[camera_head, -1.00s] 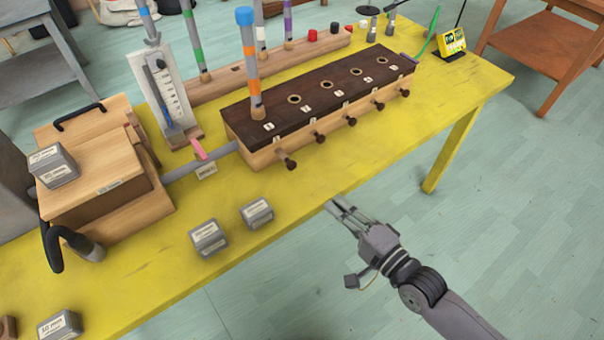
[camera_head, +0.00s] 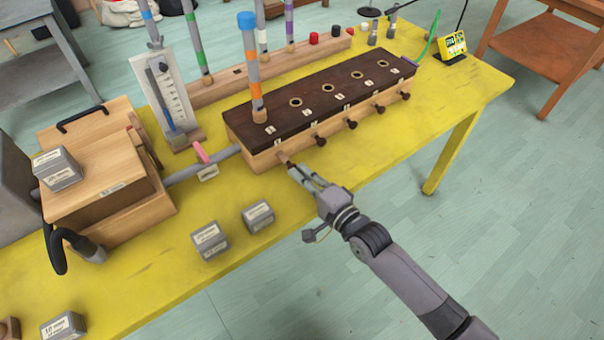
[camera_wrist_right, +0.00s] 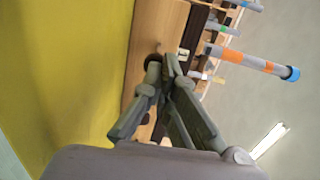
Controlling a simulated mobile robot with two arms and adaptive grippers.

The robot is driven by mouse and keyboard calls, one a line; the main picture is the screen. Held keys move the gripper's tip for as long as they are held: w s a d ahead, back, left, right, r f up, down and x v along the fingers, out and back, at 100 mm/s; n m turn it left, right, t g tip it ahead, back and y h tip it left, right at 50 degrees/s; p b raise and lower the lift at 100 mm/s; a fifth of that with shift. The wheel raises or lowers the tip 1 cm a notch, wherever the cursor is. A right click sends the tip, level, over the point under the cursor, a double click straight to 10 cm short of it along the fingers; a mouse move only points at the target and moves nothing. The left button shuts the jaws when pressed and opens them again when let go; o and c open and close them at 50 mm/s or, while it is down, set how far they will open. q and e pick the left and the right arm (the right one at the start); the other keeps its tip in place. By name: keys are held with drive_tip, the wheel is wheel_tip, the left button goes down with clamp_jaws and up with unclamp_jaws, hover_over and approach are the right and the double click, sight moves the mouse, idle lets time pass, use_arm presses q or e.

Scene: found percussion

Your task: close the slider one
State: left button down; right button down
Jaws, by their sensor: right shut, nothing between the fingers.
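The wind chest is a long wooden box with a dark top (camera_head: 318,95) and a row of slider knobs along its front. Slider one (camera_head: 283,158), the leftmost, sticks out of the front; its knob end is mostly hidden by my right gripper. My right gripper (camera_head: 294,172) is shut with nothing between its fingers, its tips right at slider one. In the right wrist view the fingertips (camera_wrist_right: 168,64) are beside a dark round knob (camera_wrist_right: 153,59); I cannot tell if they touch it. My left gripper is not in view.
A blue-and-orange banded pipe (camera_head: 250,70) stands in the chest's first hole. Grey weights (camera_head: 258,216) sit on the yellow table (camera_head: 330,190) left of my gripper. A wooden bellows box (camera_head: 95,170) stands at left.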

sight(295, 166)
drive_tip(key=b+x, duration=0.1)
drive_tip(key=x, duration=0.2)
drive_tip(key=shift+w, duration=0.1)
drive_tip(key=shift+w+a+r, duration=0.1)
drive_tip(key=shift+r, duration=0.15)
